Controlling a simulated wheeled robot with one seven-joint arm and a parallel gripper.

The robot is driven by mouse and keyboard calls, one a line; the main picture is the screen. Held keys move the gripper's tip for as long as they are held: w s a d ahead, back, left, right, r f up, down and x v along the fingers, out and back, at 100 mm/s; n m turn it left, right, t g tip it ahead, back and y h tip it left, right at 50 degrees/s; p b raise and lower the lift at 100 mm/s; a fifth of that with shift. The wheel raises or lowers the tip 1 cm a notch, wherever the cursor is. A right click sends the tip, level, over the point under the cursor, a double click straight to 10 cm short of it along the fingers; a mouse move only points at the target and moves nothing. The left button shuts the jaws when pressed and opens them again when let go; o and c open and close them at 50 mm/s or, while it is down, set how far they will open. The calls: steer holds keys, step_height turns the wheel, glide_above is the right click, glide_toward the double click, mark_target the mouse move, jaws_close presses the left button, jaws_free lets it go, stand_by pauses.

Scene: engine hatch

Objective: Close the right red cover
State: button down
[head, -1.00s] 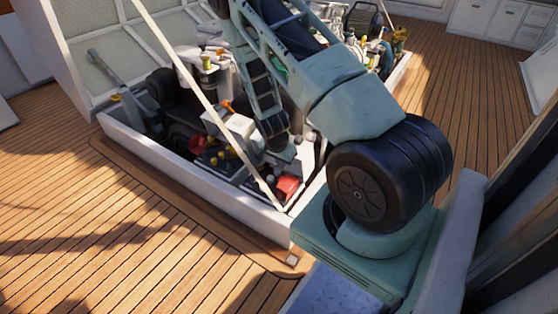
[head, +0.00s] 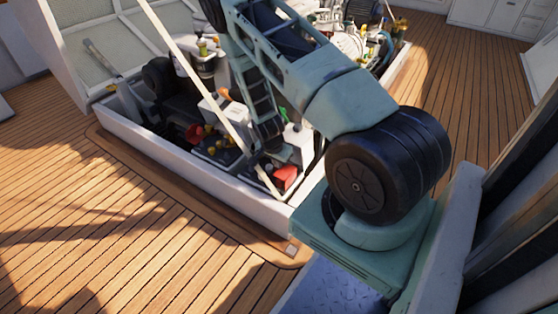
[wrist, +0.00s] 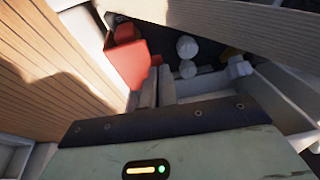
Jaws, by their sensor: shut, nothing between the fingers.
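The right red cover (head: 286,177) is at the front right corner of the engine hatch. In the wrist view the red cover (wrist: 127,63) is large, left of the fingers, with a second red part beyond it. It looks raised at an angle; how far it is open I cannot tell. My gripper (wrist: 157,76) is shut and empty, its fingertips just right of the cover's edge. Whether they touch it I cannot tell. In the head view my arm reaches down into the hatch, and the fingertips are not clear there.
Another red part (head: 195,133) sits further left in the hatch. A pale bar (head: 205,88) slants across the opening, and a broad beam (wrist: 235,22) crosses the top of the wrist view. The white hatch wall (head: 190,165) borders the opening. The wooden deck (head: 120,225) is clear.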

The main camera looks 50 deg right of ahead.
steer(key=shift+w+a+f, duration=0.1)
steer(key=shift+w+f, duration=0.2)
steer(key=shift+f, duration=0.15)
steer(key=shift+s+r+p, duration=0.25)
steer(key=shift+s+p, duration=0.3)
steer(key=shift+s, duration=0.15)
steer(key=shift+s+r+p, duration=0.1)
steer(key=shift+r+p, duration=0.2)
steer(key=r+p, duration=0.1)
steer(key=r, duration=0.1)
steer(key=w+r+p, duration=0.1)
steer(key=r+p, duration=0.1)
steer(key=shift+d+r, duration=0.15)
steer(key=shift+d, duration=0.05)
steer(key=p+v, duration=0.4)
steer(key=v, duration=0.5)
steer(key=shift+w+a+r, duration=0.2)
steer(key=shift+w, duration=0.4)
